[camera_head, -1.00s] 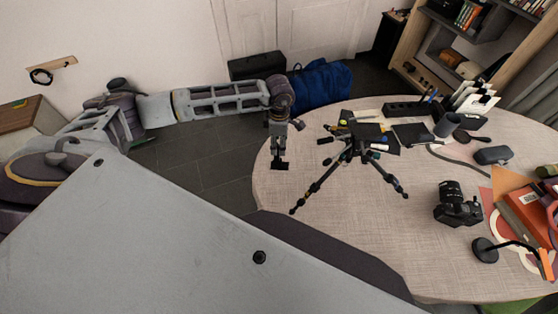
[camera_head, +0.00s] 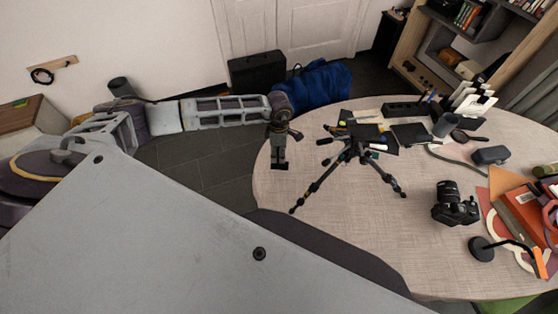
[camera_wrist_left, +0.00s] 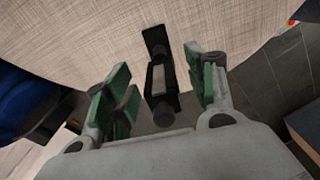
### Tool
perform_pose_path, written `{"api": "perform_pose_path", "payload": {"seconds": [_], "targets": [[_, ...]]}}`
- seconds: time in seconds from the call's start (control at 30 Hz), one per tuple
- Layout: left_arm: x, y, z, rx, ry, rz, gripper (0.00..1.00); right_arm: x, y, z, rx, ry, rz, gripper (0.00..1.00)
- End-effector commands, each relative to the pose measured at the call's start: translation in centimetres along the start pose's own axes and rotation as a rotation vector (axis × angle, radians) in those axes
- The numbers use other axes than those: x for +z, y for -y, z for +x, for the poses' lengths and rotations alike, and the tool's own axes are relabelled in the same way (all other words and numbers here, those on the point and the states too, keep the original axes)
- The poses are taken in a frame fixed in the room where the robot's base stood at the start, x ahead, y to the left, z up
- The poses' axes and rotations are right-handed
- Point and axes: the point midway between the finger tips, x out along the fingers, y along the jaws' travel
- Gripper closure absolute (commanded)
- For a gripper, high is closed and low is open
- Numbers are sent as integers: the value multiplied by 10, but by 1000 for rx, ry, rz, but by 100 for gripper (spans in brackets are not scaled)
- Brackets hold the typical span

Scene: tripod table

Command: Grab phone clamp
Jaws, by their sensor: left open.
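The phone clamp (camera_wrist_left: 159,77) is a black bracket with a grey inner strip and a round knob at its near end. It lies on the round table near its left edge, and part of it shows below my left gripper in the head view (camera_head: 280,166). My left gripper (camera_wrist_left: 160,88) is open, with its green-padded fingers on either side of the clamp and gaps on both sides. In the head view my left gripper (camera_head: 279,157) hides most of the clamp. My right gripper is in neither view.
A black tripod (camera_head: 350,160) stands on the table (camera_head: 345,235) just right of my left gripper. The front middle of the table is clear. A blue bag (camera_head: 322,85) lies on the floor behind.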

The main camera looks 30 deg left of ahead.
Motion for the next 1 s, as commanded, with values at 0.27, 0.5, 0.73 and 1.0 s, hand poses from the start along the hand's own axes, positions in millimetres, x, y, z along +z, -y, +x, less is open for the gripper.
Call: {"api": "perform_pose_path", "payload": {"seconds": [0.27, 0.5, 0.73, 1.0], "targets": [[0, 0, 0, 0, 0, 0, 74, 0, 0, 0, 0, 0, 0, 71], [0, 0, 0, 0, 0, 0, 100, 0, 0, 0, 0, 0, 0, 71], [0, 0, 0, 0, 0, 0, 100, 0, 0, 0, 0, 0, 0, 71], [0, -1, -9, 1, 0, -1, 100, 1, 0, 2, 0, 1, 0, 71]]}}
